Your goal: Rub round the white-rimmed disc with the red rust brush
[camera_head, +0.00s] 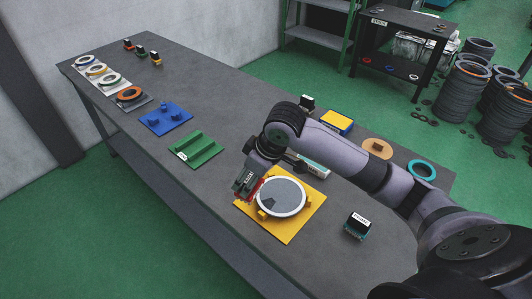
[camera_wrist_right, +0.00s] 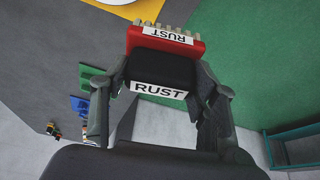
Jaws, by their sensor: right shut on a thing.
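The white-rimmed disc (camera_head: 281,197) lies flat on a yellow fixture board (camera_head: 300,221) on the bench. Its face is grey with a darker patch. My right gripper (camera_head: 248,184) is at the disc's left edge in the head view, shut on the red rust brush (camera_head: 257,189). In the wrist view the red brush (camera_wrist_right: 188,45) sits between the fingers, with its black grip and two RUST labels showing and pale bristles pointing away. The disc's white rim (camera_wrist_right: 113,1) just enters the top left there. Whether the bristles touch the disc I cannot tell. My left gripper is out of view.
A black labelled block (camera_head: 357,225) stands right of the board, another (camera_head: 307,102) behind my arm. A blue-yellow box (camera_head: 337,124), tan disc (camera_head: 377,148) and teal ring (camera_head: 421,171) lie right. Green (camera_head: 195,149) and blue (camera_head: 165,119) fixtures lie left. Front bench surface is clear.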

